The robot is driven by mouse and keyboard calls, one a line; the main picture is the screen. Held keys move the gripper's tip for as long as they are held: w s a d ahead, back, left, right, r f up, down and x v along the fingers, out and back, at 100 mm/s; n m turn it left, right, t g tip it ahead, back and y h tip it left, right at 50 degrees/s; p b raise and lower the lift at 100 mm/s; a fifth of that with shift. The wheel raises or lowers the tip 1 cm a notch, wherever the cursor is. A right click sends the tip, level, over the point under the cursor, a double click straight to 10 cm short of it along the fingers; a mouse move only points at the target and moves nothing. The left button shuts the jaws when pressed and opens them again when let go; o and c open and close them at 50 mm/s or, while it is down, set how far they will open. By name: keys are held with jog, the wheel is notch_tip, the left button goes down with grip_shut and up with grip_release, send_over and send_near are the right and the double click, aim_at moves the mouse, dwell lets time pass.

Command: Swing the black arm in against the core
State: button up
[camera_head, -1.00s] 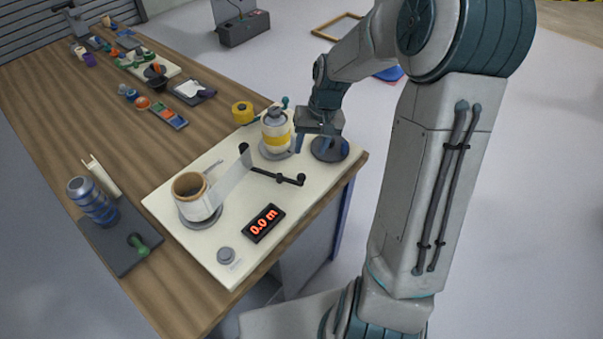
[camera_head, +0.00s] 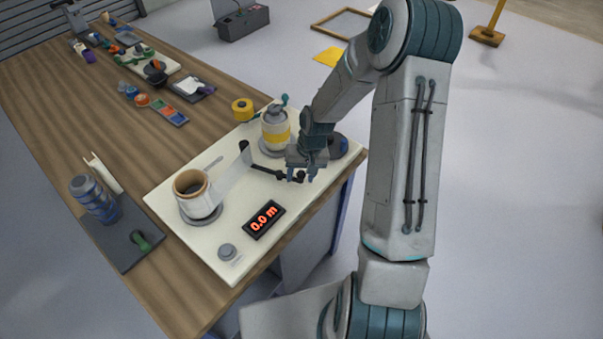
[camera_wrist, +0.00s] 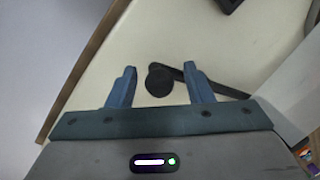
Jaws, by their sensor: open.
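The black arm (camera_head: 264,169) lies across the cream board (camera_head: 232,269), running from a black post on the film line to a black knob at its right end. My gripper (camera_head: 302,178) is over that knob end. In the wrist view my gripper (camera_wrist: 161,88) is open, with the round black knob (camera_wrist: 159,79) between its blue fingers, not visibly touching either. The core (camera_head: 190,184), a brown ring, stands on the left spindle with pale film around it. The film strip (camera_head: 232,180) runs from it to the black post. The yellow-banded roll (camera_head: 276,127) stands behind the arm.
A display (camera_head: 264,220) reading 0.0 m and a grey button (camera_head: 227,252) sit at the board's front. A dark disc (camera_head: 338,146) is right of my gripper. Blue rolls (camera_head: 92,198) stand on a dark mat to the left. The board between display and arm is clear.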

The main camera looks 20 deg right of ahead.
grip_shut()
